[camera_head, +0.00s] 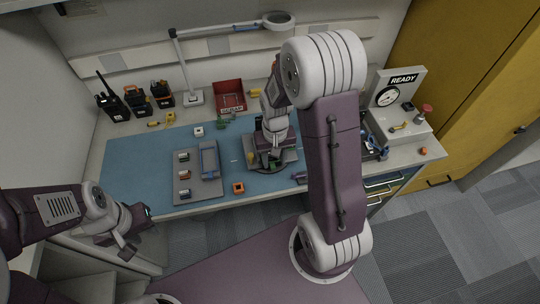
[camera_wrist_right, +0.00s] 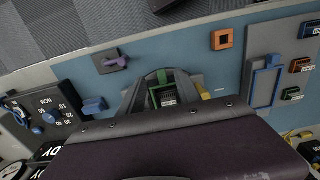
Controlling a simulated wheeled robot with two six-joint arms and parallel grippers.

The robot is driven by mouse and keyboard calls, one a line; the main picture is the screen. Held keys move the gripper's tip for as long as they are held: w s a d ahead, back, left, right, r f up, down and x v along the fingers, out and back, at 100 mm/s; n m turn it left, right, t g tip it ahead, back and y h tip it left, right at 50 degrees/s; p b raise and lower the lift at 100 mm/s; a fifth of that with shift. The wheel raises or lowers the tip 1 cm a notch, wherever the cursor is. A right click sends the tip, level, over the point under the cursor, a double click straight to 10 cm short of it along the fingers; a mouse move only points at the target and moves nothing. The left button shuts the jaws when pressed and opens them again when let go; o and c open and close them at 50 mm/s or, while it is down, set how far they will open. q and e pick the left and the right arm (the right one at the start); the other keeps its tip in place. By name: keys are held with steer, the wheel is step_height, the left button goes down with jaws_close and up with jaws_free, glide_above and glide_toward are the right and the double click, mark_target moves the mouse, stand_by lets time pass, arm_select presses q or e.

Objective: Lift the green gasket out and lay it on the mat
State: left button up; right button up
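A grey fixture on a dark round base (camera_head: 270,167) stands on the blue mat (camera_head: 128,165). In the right wrist view a dark part with a green rim, which looks like the green gasket (camera_wrist_right: 162,76), sits in the fixture. My right gripper (camera_head: 266,150) is down over the fixture, and its fingers largely hide the part in the head view. The wrist view does not clearly separate its fingers from the grey fixture, so its opening and any contact are unclear. My left gripper (camera_head: 132,230) is apart from everything at the mat's front left, with its jaws spread and empty.
A grey tray (camera_head: 185,190) with several coloured modules lies left of the fixture. An orange square part (camera_head: 238,188) lies on the mat's front edge. Radios (camera_head: 110,103), a red bin (camera_head: 229,93) and a gauge station marked READY (camera_head: 390,92) stand around. The mat's left side is clear.

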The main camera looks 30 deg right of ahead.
mark_target(273, 168)
step_height(273, 168, down, 3)
steer(key=shift+r, duration=0.1)
steer(key=shift+a, duration=0.15)
jaws_close()
steer(key=shift+s+r, duration=0.2)
steer(key=shift+s, duration=0.05)
steer(key=s+a+r+b, duration=0.3)
steer(key=s+r+b, duration=0.2)
steer(key=s, duration=0.8)
step_height(273, 168, up, 2)
steer(key=shift+r, duration=0.2)
